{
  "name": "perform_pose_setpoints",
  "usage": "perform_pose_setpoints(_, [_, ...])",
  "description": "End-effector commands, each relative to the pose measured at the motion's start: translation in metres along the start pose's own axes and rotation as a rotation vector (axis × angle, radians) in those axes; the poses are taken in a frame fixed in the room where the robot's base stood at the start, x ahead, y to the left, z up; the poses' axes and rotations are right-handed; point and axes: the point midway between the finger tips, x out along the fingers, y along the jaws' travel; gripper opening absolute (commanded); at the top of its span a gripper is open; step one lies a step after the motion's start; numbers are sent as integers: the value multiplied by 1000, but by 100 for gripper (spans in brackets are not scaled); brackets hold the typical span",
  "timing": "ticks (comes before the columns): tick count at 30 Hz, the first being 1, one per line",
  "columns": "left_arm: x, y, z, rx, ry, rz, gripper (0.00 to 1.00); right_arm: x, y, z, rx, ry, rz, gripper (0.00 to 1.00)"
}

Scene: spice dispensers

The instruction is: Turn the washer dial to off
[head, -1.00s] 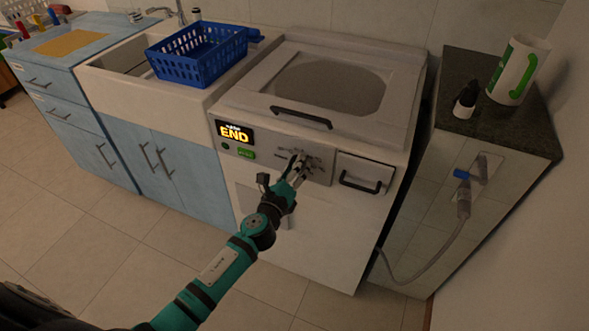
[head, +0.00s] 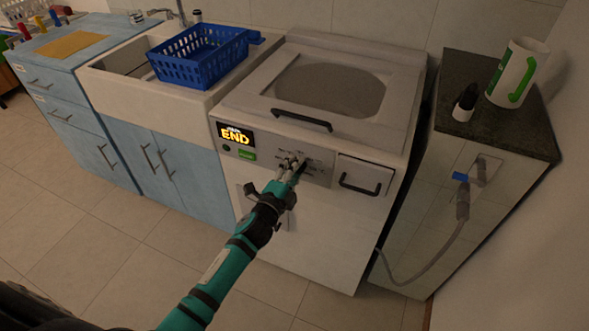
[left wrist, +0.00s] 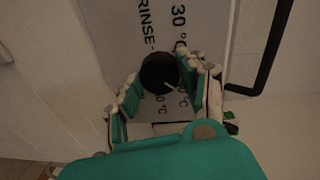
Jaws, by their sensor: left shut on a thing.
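The washer (head: 330,110) is a white top-loader with a grey control panel on its front. Its display (head: 235,136) shows END in yellow, with a green button (head: 246,155) below. The dial (left wrist: 159,73) is a round black knob with a short white pointer line, seen in the left wrist view. Printed markings such as RINSE and 30 ° surround it. My left gripper (head: 291,170) is at the panel, its fingers shut on the dial from both sides. The fingers mostly hide the dial in the head view. My right gripper is not in view.
A black handle (head: 302,119) sits on the washer lid, another (head: 360,184) right of the dial. A blue basket (head: 200,58) stands on the sink at left. A dark-topped cabinet (head: 505,125) with a white mug (head: 515,72) and small bottle (head: 465,102) stands at right.

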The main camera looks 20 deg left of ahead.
Motion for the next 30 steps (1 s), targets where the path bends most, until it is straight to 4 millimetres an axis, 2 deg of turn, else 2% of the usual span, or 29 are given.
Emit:
perform_pose_setpoints(18, [0,1,1,-546,31,-2,9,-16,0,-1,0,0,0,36])
perform_pose_setpoints(30, [0,2,1,-722,41,-3,9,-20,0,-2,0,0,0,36])
